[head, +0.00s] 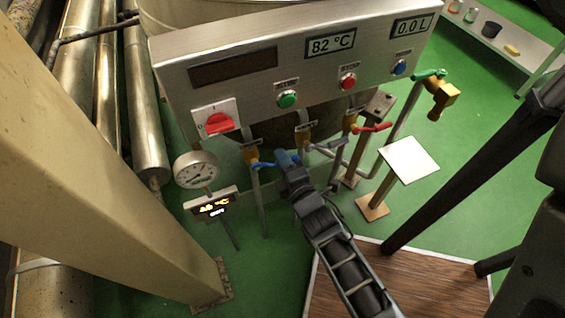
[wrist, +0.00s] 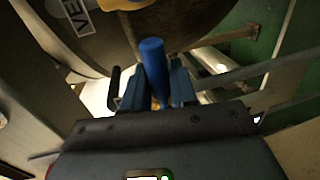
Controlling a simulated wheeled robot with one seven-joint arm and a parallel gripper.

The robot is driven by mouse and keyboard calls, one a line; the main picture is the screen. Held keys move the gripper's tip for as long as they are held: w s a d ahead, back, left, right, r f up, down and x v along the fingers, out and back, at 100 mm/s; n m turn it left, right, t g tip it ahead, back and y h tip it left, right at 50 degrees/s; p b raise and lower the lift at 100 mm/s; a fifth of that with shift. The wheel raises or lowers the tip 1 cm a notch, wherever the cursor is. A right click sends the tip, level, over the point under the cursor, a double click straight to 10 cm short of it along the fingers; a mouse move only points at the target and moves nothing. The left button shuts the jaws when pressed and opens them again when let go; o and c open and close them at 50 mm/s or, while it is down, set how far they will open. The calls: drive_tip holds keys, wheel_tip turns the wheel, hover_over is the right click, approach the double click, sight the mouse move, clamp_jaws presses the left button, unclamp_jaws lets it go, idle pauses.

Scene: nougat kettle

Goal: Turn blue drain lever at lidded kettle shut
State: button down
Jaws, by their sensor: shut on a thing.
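The blue drain lever (head: 262,165) sits on the leftmost brass valve (head: 251,155) below the kettle's control panel. It points sideways to the right, towards my gripper (head: 287,160). In the wrist view the lever's blue rounded end (wrist: 152,52) stands between the two blue fingers of my gripper (wrist: 157,88). The jaws are shut on it. The kettle (head: 190,15) shows only in part behind the panel; whether it has a lid cannot be told. My fingers hide part of the lever in the head view.
A beige post (head: 100,160) fills the left foreground; a wooden platform (head: 420,283) lies lower right.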

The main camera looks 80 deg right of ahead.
idle(0.4)
drive_tip(key=c, duration=1.1)
unclamp_jaws()
drive_tip(key=shift+o, duration=0.2)
drive_tip(key=v, duration=0.8)
drive_tip(key=shift+b, duration=0.4)
drive_tip(key=shift+w, duration=0.1)
